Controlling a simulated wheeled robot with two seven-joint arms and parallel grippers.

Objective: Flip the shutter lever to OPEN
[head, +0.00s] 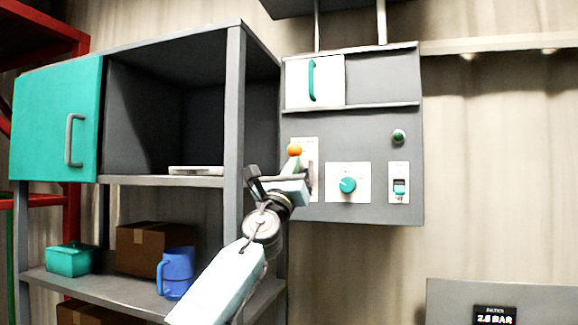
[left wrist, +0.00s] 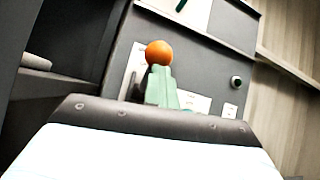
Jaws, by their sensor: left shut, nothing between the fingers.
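The shutter lever has an orange ball knob (head: 294,150) and stands on a white plate (head: 311,149) at the left of the grey control panel. The knob also shows in the left wrist view (left wrist: 159,52). My left gripper (head: 303,182) is in front of this plate, just below the knob, and its fingers are shut and empty. In the left wrist view its pale green fingers (left wrist: 161,84) reach up to the knob. I cannot tell whether they touch it. The lever's shaft and most of the plate's lettering are hidden or too small to read. My right gripper is not in view.
The panel also holds a teal dial (head: 348,185), a small switch (head: 399,188), a green button (head: 398,136) and a white door with a teal handle (head: 312,80). A shelf post (head: 234,110) stands close left of my gripper. A blue mug (head: 177,271) is below.

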